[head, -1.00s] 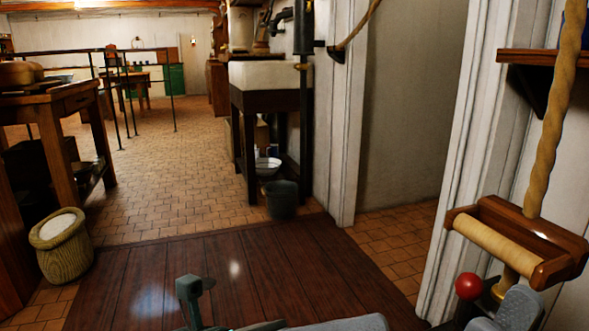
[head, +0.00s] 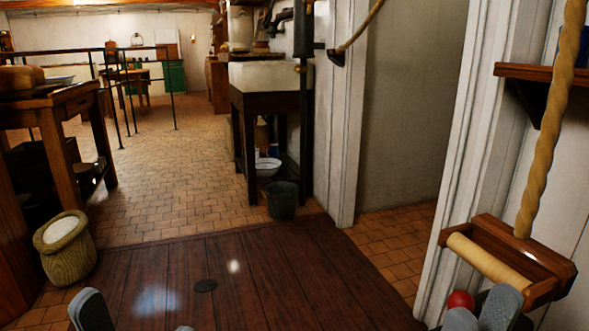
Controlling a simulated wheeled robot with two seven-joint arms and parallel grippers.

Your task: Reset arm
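My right gripper (head: 481,303) is at the bottom right edge, its two grey fingers apart at the tips with nothing seen held between them. A red ball knob (head: 461,300) shows just behind these fingers; whether they touch it I cannot tell. My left gripper (head: 136,311) is at the bottom left edge over the dark planks. One grey finger shows there, and only the tip of the other, well apart from it; the rest is cut off by the frame.
A wooden roller frame (head: 556,272) with a rope (head: 551,150) stands by my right gripper, under a wall shelf (head: 520,71). A sack (head: 66,258) is at left, a dark bucket (head: 282,201) by the sink stand (head: 270,103).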

